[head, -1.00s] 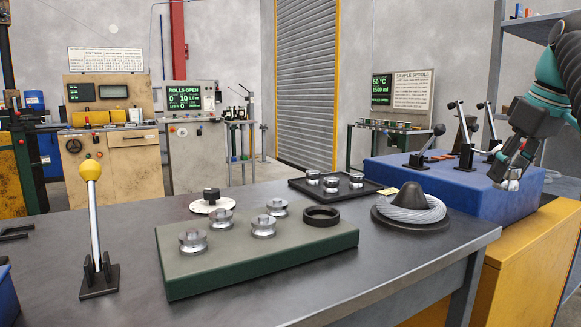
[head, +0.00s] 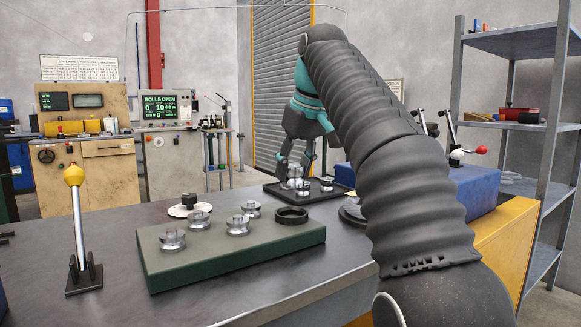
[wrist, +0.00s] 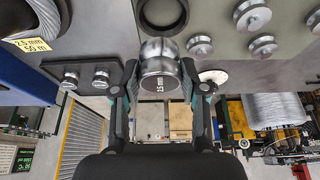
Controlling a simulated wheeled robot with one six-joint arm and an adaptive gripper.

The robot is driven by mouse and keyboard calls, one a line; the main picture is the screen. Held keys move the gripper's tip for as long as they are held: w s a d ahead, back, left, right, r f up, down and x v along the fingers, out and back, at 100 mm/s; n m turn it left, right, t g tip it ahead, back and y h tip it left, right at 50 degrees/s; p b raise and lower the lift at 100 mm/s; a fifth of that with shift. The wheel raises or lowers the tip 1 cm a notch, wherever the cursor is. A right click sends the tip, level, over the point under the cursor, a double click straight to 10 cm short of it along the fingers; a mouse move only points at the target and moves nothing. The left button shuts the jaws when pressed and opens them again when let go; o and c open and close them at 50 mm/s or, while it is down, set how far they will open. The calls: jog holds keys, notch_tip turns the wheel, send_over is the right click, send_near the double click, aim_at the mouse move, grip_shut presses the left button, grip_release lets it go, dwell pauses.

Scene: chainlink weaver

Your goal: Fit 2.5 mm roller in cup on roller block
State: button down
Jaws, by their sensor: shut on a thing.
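My gripper (wrist: 160,85) is shut on a silver roller (wrist: 160,57) whose end face appears to read 1.5 mm. In the head view my gripper (head: 296,168) is at the black tray, behind the roller block; whether the held roller touches the tray is unclear. The green-grey roller block (head: 232,262) carries several silver grooved rollers (head: 237,225). The black ring-shaped cup (head: 291,215) is at the block's right end and looks empty; it shows at the top of the wrist view (wrist: 182,20). Two silver rollers (head: 327,184) stand on the tray beside my gripper.
The black tray (head: 347,191) lies at the table's far side. A yellow-knobbed lever (head: 76,205) stands left of the block. A white disc with a black knob (head: 188,206) is behind it. A label reading 2.5 mm (wrist: 28,44) lies near the wire coil. Bare tabletop (head: 105,230) lies left.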

aim_at(295, 187)
jog(key=shift+s+a, duration=0.1)
jog(key=shift+a, duration=0.2)
jog(key=shift+f+b, duration=0.7)
jog(key=shift+f, duration=2.55)
jog(key=shift+f, duration=0.1)
jog(key=c, duration=0.5)
grip_release()
jog(key=shift+c, duration=0.2)
jog(key=shift+v, duration=3.85)
jog(key=shift+d, duration=0.15)
